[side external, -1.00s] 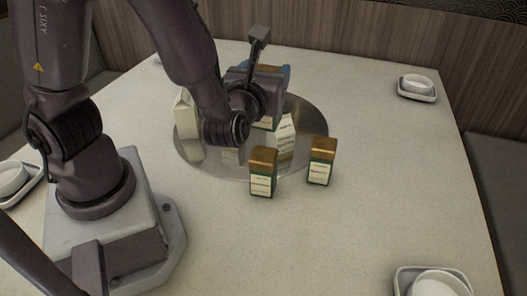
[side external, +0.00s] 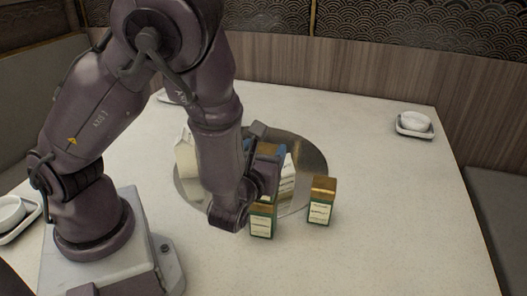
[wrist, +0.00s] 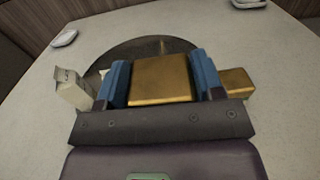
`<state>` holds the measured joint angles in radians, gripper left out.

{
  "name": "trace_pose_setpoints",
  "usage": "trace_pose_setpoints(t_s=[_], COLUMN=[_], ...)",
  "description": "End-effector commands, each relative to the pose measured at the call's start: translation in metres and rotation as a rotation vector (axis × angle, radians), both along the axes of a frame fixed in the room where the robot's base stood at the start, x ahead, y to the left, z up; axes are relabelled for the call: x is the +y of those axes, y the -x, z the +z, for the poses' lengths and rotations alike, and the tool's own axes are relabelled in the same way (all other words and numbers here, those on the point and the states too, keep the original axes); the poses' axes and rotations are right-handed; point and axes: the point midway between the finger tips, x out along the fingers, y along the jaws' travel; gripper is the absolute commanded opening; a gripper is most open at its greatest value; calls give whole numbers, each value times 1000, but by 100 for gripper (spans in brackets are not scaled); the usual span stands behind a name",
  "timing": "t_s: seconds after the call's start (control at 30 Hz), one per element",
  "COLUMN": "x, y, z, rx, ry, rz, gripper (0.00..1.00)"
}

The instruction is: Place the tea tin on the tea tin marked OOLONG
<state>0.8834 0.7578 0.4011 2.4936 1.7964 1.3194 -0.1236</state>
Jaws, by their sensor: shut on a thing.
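My gripper (side external: 270,158) has blue fingers shut on a gold-lidded tea tin. The held tin (wrist: 161,80) fills the gap between the fingers in the wrist view. In the side view the gripper hides most of it. A green tea tin (side external: 262,222) with a gold lid and pale label stands upright just below the gripper, partly covered by my wrist. I cannot tell if the held tin touches it. Another such tin (side external: 321,201) stands upright to the right, and its lid shows in the wrist view (wrist: 239,81). The label words are too small to read.
A round shiny turntable (side external: 309,160) lies behind the tins. White cartons stand on it, one at left (side external: 185,152) and one beside the gripper (side external: 288,178). A bowl on a dish (side external: 415,124) is at the back right. The right table surface is clear.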

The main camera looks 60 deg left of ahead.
Motion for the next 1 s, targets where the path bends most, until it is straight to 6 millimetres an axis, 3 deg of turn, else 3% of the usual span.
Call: trace_pose_setpoints(t_s=[0.27,0.3,0.4,0.77,1.0], x=[0,0,0,-1,-34], y=[0,0,0,1,32], z=[-3,-3,-3,1,0], rx=[-1,-1,-1,1,1], ry=[-1,1,1,1,3], rz=[0,0,0,-2,-7], gripper=[19,68,87,87,87])
